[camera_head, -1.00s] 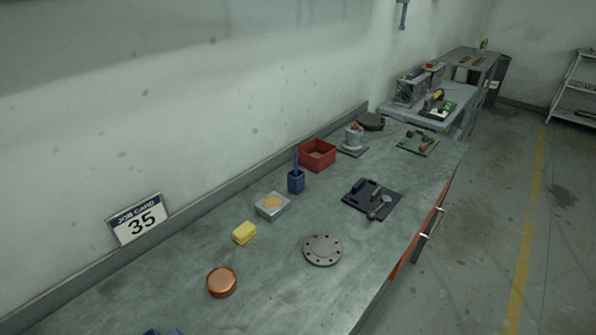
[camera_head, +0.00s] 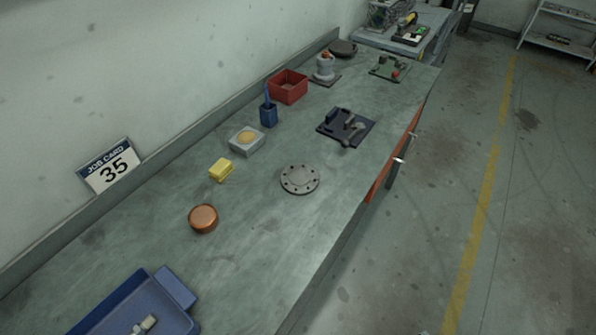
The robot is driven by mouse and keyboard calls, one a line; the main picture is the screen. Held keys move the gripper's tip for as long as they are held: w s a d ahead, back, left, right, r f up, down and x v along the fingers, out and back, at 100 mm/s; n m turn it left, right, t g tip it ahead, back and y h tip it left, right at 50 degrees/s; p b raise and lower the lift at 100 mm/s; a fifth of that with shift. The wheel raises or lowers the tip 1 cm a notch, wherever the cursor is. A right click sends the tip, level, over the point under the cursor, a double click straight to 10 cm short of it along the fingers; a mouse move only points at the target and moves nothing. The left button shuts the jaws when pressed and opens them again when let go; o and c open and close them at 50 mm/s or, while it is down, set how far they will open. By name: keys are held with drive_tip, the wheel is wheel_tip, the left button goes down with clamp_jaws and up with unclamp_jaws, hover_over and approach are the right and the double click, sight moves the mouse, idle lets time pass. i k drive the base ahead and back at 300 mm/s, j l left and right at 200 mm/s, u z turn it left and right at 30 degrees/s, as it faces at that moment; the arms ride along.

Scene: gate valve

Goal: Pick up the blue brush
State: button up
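The blue brush (camera_head: 267,93) stands upright in a small dark blue square holder (camera_head: 269,116) on the workbench. Only its blue upper part shows; the lower part is hidden inside the holder. The holder stands near the wall side of the bench, between the red bin and a grey tin with a yellowish content. My gripper is not in view, so its state does not show.
A red bin (camera_head: 288,86) stands just behind the holder. A grey tin (camera_head: 247,141), yellow sponge (camera_head: 220,170), copper-coloured round piece (camera_head: 203,218), round flange (camera_head: 300,179) and dark tool mat (camera_head: 361,136) lie around. A blue tray (camera_head: 112,306) is at front left. The bench (camera_head: 250,260) front is clear.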

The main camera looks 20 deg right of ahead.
sight(266, 86)
drive_tip(key=i+l+u, duration=0.25)
drive_tip(key=i+l, duration=0.15)
drive_tip(key=i+l+u, duration=0.25)
drive_tip(key=l, duration=0.35)
drive_tip(key=i, duration=0.1)
